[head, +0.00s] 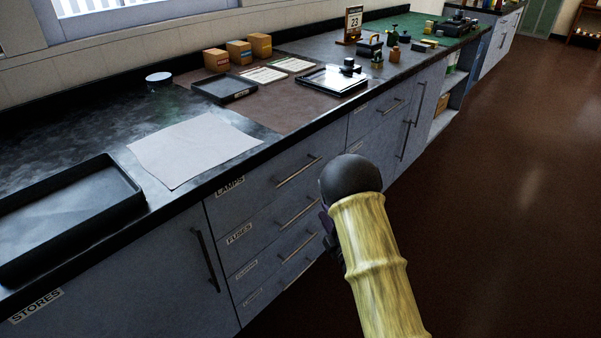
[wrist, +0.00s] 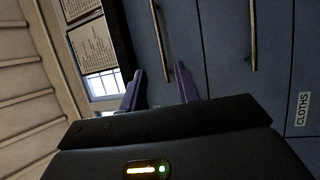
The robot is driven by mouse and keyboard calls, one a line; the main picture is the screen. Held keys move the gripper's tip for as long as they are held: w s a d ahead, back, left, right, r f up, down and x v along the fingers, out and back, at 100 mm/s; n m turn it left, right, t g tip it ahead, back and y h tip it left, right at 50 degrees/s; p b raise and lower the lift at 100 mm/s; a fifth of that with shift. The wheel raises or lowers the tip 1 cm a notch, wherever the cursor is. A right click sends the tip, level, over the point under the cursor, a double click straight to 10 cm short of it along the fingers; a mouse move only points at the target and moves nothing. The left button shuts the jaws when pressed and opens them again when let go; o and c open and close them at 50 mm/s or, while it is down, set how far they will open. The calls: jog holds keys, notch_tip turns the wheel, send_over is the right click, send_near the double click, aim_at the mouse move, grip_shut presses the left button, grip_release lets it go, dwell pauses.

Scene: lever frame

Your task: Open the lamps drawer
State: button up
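The lamps drawer (head: 258,192) is the top one of a stack in the grey-blue cabinet in the head view. Its front looks flush and shut, with a LAMPS label (head: 230,187) at its upper left and a slim metal bar handle (head: 298,171). My gripper is mostly hidden behind my forearm in the head view, to the right of this stack. In the wrist view my gripper (wrist: 160,88) has two purple fingers spread apart with nothing between them. Bar handles (wrist: 160,40) on drawer fronts lie beyond the fingers; I cannot tell which drawers these are.
The FUSES drawer (head: 243,234) and others sit below. A STORES cupboard (head: 150,265) is at left. The dark worktop edge (head: 240,168) overhangs the fronts. The worktop holds a black tray (head: 120,215) and paper (head: 190,150). The brown floor (head: 490,220) is clear at right.

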aim_at(300, 170)
jog(key=x, duration=1.7)
jog(key=shift+a+r+b, duration=0.1)
jog(key=shift+b, duration=0.25)
jog(key=shift+s, duration=0.1)
grip_shut()
